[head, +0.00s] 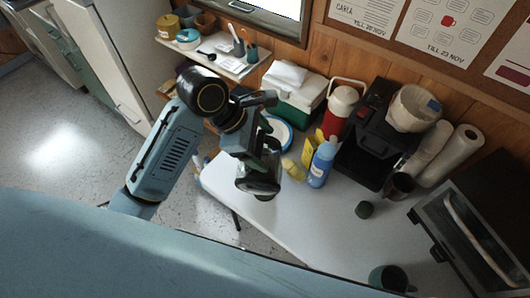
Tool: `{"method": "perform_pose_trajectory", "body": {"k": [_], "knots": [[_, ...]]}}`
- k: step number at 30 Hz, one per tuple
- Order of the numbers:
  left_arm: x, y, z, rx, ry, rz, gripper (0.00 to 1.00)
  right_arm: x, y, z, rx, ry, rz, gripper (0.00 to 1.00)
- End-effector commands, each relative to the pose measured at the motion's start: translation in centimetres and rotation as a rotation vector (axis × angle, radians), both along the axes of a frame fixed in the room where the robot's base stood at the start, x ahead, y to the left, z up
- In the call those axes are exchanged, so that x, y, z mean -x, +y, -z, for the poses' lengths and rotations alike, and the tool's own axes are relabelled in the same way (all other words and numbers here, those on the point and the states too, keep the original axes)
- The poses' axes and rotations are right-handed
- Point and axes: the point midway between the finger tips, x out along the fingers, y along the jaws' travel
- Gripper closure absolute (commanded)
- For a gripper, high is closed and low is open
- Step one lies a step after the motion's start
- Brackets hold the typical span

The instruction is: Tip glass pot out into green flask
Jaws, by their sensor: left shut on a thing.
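My left gripper (262,150) is shut on the glass pot (260,187). The pot is clear with dark parts and is held over the left end of the white table. The gripper hides part of it, and I cannot tell its contents. I cannot clearly make out the green flask; a dark green shape shows close by the gripper, but I cannot tell what it is. My right gripper is not in view.
A blue bottle (322,163), a red jug (340,108), a green and white cooler (300,97) and a black coffee machine (372,140) stand along the back. A dark green mug (389,278) is at the front right. The table (300,215) is clear at front centre.

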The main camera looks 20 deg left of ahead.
Motion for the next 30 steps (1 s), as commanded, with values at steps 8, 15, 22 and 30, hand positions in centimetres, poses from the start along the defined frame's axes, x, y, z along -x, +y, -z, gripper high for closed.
{"method": "perform_pose_trajectory", "body": {"k": [8,15,22,30], "knots": [[-0.32,0.04,-0.31,0.007,0.028,0.0,0.64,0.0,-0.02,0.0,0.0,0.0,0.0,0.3],[-0.59,0.12,-0.53,0.012,0.057,-0.001,0.64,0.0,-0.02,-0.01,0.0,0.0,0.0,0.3],[-0.75,0.18,-0.67,0.016,0.082,0.0,0.64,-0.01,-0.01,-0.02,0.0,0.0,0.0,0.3],[-1.05,0.25,-0.86,0.021,0.114,-0.001,0.64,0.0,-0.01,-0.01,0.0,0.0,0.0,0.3]]}}
